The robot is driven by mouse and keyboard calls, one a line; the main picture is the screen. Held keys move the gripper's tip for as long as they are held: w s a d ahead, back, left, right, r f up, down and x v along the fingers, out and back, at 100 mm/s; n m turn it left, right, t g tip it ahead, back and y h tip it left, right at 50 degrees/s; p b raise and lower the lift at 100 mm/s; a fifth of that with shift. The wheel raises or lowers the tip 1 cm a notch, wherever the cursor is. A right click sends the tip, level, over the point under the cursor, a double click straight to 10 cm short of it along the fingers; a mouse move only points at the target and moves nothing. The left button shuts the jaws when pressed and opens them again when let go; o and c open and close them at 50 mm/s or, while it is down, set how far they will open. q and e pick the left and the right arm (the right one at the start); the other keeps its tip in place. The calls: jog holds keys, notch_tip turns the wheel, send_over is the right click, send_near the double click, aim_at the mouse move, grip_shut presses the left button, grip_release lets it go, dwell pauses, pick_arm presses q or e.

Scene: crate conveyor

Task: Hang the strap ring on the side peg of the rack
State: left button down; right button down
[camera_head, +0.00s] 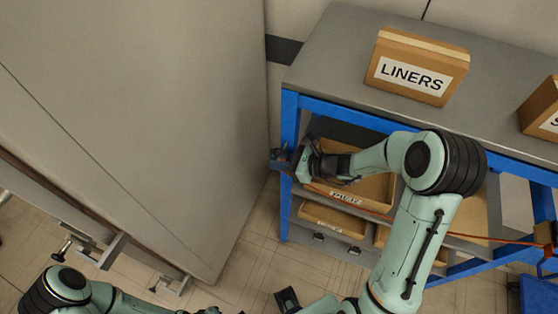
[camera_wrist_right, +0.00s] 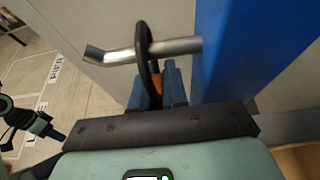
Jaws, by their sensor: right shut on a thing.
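My right gripper (camera_head: 284,160) is at the rack's left front post. In the right wrist view its blue-grey fingertips (camera_wrist_right: 158,88) are shut on the lower part of the black strap ring (camera_wrist_right: 142,42). The ring looks to be around the metal side peg (camera_wrist_right: 175,48), which sticks out from the blue post and has a bent tip at the left. A bit of orange strap shows at the ring's lower end, and the orange strap (camera_head: 350,202) runs right across the rack (camera_head: 330,70).
A LINERS box (camera_head: 418,68) and a second box (camera_head: 543,108) stand on the rack top. Open bins (camera_head: 335,222) sit on the lower shelves. A large grey panel (camera_head: 150,110) stands close on the left, with a narrow floor gap beside the rack.

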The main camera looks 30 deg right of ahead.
pick_arm(q)
jog(key=shift+w+r, duration=0.1)
jog(key=shift+r, duration=0.1)
pick_arm(e)
jog(key=shift+r, duration=0.25)
pick_arm(q)
jog(key=shift+w+r+p, duration=0.3)
jog(key=shift+r+p, duration=0.25)
jog(key=shift+p, duration=0.1)
pick_arm(e)
jog(key=shift+r, duration=0.75)
pick_arm(q)
jog(key=shift+s+f, duration=0.1)
jog(key=shift+f, duration=0.1)
jog(key=shift+f, duration=0.1)
pick_arm(e)
jog(key=shift+a, duration=0.1)
